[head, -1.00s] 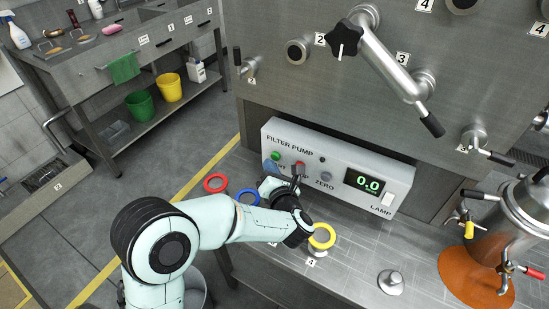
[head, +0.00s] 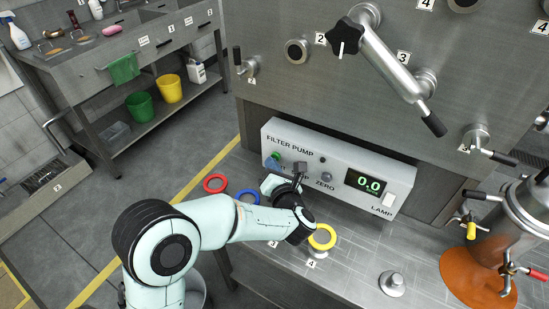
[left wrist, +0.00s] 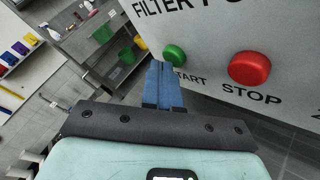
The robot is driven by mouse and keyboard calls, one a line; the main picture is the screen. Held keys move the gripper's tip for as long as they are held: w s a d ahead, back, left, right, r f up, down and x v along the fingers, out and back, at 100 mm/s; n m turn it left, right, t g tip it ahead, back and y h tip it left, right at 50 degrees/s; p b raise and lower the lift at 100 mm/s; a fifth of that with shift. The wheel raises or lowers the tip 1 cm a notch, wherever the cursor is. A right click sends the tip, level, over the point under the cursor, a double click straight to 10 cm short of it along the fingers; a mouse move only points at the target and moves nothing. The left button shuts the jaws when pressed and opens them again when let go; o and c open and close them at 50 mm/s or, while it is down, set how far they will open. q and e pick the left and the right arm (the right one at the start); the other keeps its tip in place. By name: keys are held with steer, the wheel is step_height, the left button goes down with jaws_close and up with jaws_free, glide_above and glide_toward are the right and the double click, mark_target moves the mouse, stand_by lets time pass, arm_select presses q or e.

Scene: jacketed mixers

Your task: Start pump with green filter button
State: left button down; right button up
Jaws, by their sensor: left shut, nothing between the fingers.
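The filter pump box (head: 340,150) stands on the bench and its display (head: 369,183) reads 0.0. The green START button (head: 277,155) is at its left end and also shows in the left wrist view (left wrist: 175,55). The red STOP button (left wrist: 249,68) is to its right; in the head view my gripper hides it. My left gripper (head: 271,162) is shut and empty, its blue fingertips (left wrist: 160,68) right by the green button, overlapping its lower left edge in the wrist view. I cannot tell whether they touch it. My right gripper is not in view.
Red (head: 215,183), blue (head: 248,197) and yellow (head: 321,236) rings lie along the bench by my left arm. A metal vessel (head: 515,220) stands at the right.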

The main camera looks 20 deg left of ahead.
arm_select(q)
steer(key=shift+w, duration=0.15)
steer(key=shift+s, duration=0.2)
stand_by(0.3)
steer(key=shift+s+b, duration=0.65)
steer(key=shift+s, duration=0.05)
steer(key=shift+s+a+f+b, duration=0.15)
steer(key=shift+s+b, duration=0.4)
steer(key=shift+s, duration=0.7)
steer(key=shift+s+a+b, duration=0.1)
steer(key=shift+s+b, duration=0.4)
steer(key=shift+s, duration=0.7)
